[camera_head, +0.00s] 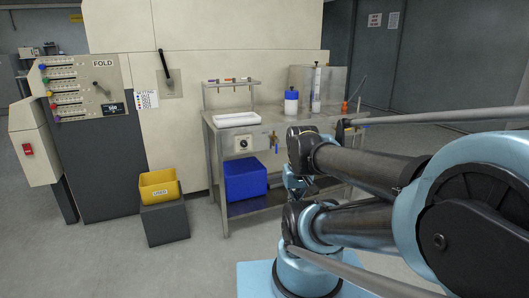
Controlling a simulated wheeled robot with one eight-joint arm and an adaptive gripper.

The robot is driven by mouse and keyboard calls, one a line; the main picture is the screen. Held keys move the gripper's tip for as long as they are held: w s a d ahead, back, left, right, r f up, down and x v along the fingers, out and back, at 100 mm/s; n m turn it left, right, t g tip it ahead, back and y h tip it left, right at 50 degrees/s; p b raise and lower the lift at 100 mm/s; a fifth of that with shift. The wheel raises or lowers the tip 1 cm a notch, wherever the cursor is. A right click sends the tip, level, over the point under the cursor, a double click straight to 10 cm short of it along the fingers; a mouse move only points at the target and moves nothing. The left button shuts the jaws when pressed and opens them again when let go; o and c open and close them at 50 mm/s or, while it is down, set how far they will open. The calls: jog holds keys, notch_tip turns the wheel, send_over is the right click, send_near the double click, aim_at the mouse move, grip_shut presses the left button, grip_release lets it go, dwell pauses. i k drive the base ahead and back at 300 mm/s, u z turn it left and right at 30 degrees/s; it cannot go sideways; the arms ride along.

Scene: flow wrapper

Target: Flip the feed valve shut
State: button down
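A small brass-coloured valve (275,141) with what looks like a blue part hangs at the front edge of the steel bench, right of a round dial. It is too small to tell which way its handle is turned. A black lever (166,66) on a plate is fixed to the cream machine wall and slants upward. My arm fills the right side, folded in front of the bench's right part. What may be my gripper (296,181) shows between the arm links, just right of the blue bin and apart from the valve. Its fingers are not clear.
A yellow bin (159,189) stands left on a grey block (166,223). Floor in front is clear.

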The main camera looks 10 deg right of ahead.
aim_at(276, 140)
jog(key=i, duration=0.85)
jog(key=z, duration=0.05)
